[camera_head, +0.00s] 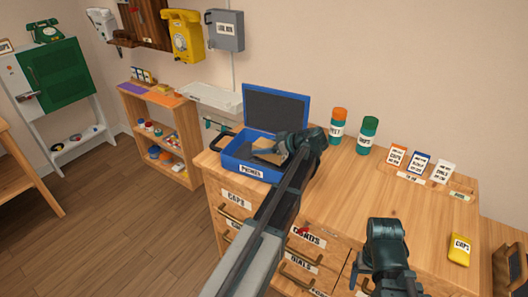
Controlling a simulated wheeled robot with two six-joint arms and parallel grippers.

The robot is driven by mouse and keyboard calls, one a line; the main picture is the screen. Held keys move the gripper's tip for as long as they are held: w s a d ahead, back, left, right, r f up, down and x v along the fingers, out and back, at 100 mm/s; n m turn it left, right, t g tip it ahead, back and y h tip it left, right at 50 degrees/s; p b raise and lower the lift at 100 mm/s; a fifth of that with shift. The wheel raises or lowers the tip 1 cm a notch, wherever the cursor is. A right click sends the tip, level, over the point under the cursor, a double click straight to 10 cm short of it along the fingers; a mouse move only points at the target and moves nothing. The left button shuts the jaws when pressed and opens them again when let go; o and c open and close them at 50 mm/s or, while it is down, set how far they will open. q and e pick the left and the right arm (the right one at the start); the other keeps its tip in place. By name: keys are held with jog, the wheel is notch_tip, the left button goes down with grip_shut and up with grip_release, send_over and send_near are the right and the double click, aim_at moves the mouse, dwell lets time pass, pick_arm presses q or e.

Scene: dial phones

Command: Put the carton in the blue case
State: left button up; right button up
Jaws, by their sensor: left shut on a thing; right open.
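The blue case (239,163) stands open at the back left of the wooden cabinet top, with its lid raised at the back and a white label on its front. My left gripper (280,149) reaches over the right side of the case. It is shut on a tan carton (263,146), which shows only in part at the gripper, in or just above the case. The gripper hides the rest, and I cannot tell whether the carton touches the case floor. My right gripper (386,228) is open over the front of the cabinet, away from the case.
An orange-capped jar (338,127) and a green jar (367,136) stand right of the case. A wooden rack (415,177) with small labelled packets is further right. A yellow box (459,250) lies near the right edge. The middle of the top is clear.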

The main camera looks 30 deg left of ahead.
pick_arm(q)
jog(key=shift+r, duration=0.1)
jog(key=shift+f+b, duration=0.55)
jog(key=shift+f, duration=0.1)
jog(key=o, duration=1.6)
jog(key=shift+c, duration=0.2)
jog(key=shift+r+p, duration=0.55)
jog(key=p+v, duration=0.6)
jog(key=v, duration=0.6)
jog(key=shift+s, duration=0.1)
jog(key=b+x, duration=0.6)
jog(key=x, duration=0.6)
jog(key=shift+f, duration=0.2)
jog(key=shift+f+b, duration=0.3)
jog(key=shift+b, duration=0.25)
